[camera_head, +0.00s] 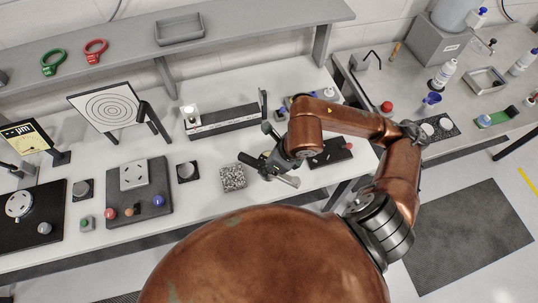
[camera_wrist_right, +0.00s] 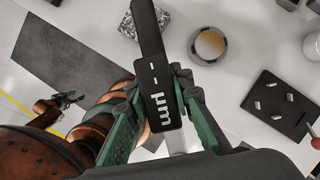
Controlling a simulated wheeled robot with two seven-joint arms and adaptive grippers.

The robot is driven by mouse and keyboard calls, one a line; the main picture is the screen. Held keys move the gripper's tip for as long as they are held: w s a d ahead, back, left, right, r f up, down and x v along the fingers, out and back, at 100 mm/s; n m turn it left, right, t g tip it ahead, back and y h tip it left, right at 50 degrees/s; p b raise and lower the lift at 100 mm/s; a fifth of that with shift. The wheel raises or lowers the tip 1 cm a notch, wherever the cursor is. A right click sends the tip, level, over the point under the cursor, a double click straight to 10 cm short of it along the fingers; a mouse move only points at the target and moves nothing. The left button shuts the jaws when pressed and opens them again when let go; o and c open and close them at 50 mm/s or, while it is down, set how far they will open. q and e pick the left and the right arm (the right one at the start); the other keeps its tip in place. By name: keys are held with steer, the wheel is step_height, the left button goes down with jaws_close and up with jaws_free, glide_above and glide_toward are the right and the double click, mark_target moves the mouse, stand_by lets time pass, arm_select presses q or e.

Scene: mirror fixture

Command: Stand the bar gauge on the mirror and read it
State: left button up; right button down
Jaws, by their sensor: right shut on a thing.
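My right gripper (camera_head: 262,162) is over the middle of the bench, in front of the long dark fixture. In the head view the arm seems to hide this disc.
A speckled block (camera_head: 232,178) is close left of the gripper; it also shows in the wrist view (camera_wrist_right: 148,22). A dark board with pegs (camera_wrist_right: 276,106) lies to the right, with a red knob (camera_wrist_right: 315,143). A grey board (camera_head: 150,196) holds coloured balls further left.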

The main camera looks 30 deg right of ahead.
steer(key=shift+w+d+f+b, duration=0.1)
steer(key=shift+w+f+b, duration=0.2)
steer(key=shift+b, duration=0.7)
steer(key=w+d+f+p, duration=0.1)
steer(key=w+d+f, duration=0.1)
steer(key=w, duration=0.1)
steer(key=w+d+f, duration=0.1)
steer(key=w+f, duration=0.2)
steer(key=w+d+f+p, duration=0.1)
steer(key=w+d+f, duration=0.1)
steer(key=w, duration=0.1)
steer(key=shift+d+f+p, duration=0.25)
steer(key=shift+d+p, duration=0.05)
steer(key=shift+w+d+f, duration=0.1)
steer(key=shift+w+f, duration=0.1)
step_height(320, 180, down, 3)
steer(key=shift+w+d+f+p, duration=0.1)
steer(key=shift+w+p, duration=0.05)
steer(key=shift+p, duration=0.45)
steer(key=shift+f, duration=0.2)
arm_select(q)
steer(key=shift+r, duration=0.4)
steer(key=shift+a, duration=0.1)
arm_select(e)
steer(key=shift+f, duration=0.1)
